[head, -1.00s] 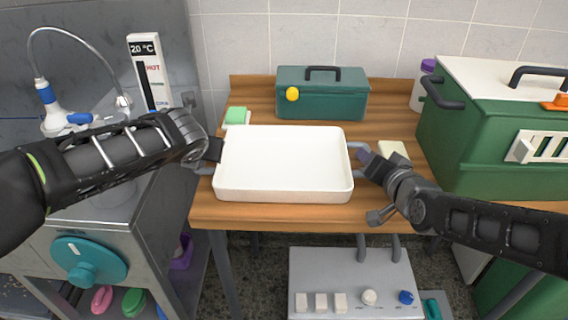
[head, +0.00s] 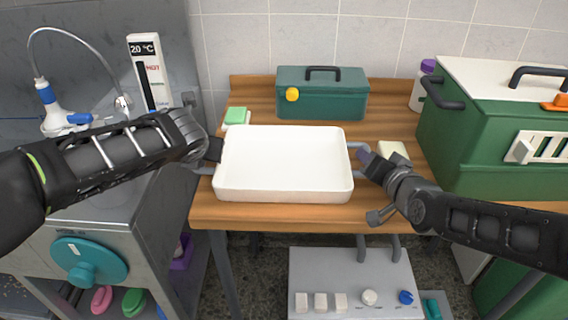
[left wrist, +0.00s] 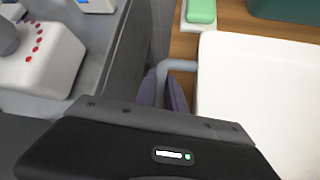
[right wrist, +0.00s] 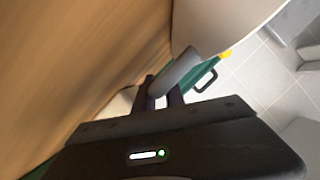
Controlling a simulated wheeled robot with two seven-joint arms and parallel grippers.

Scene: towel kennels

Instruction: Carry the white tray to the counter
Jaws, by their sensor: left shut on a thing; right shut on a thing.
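The white tray (head: 283,165) is empty and sits over the front of the wooden table; whether it touches the top I cannot tell. It has a grey handle at each short side. My left gripper (head: 212,152) is shut on the left handle, which also shows in the left wrist view (left wrist: 178,65). My right gripper (head: 364,160) is shut on the right handle, seen in the right wrist view (right wrist: 176,72). The fingertips are partly hidden in both wrist views. The tray looks level in the head view.
A teal toolbox (head: 322,98) stands behind the tray on the wooden table (head: 270,216). A green sponge (head: 237,116) lies at back left and a cream block (head: 394,150) at right. A large green box (head: 490,140) stands right. A steel unit (head: 120,235) adjoins on the left.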

